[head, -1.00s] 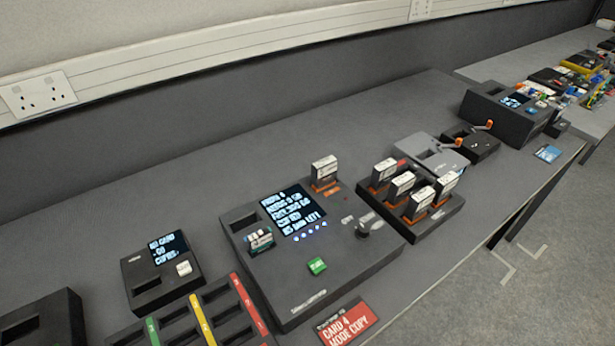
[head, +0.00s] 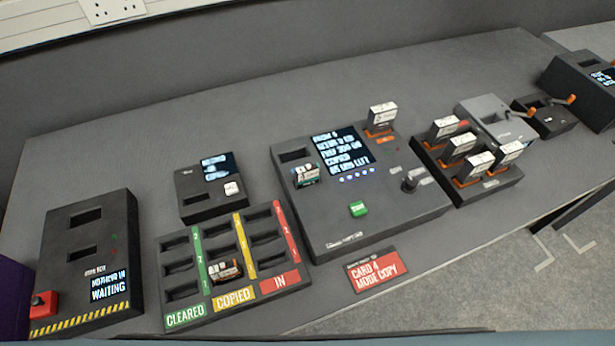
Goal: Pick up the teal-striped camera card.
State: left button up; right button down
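A small card with a teal stripe (head: 306,175) stands in a slot at the left of the large dark copy station (head: 330,225), below its lit screen (head: 340,152). Its lower part is hidden in the slot. Another card, with an orange-brown stripe (head: 226,270), sits in the middle "COPIED" column of the sorting tray (head: 172,313). Neither of my grippers is in view.
A box reading "WAITING" (head: 88,235) with a red button (head: 42,304) stands at left. A small reader (head: 205,200) is behind the tray. A red sign (head: 375,271) lies in front. Several upright white modules fill a rack (head: 455,198) at right.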

aim_at(305, 178)
jog(key=z, duration=0.35)
jog(key=k, duration=1.15)
jog(key=u, duration=0.9)
jog(key=i, duration=0.5)
jog(key=z, duration=0.05)
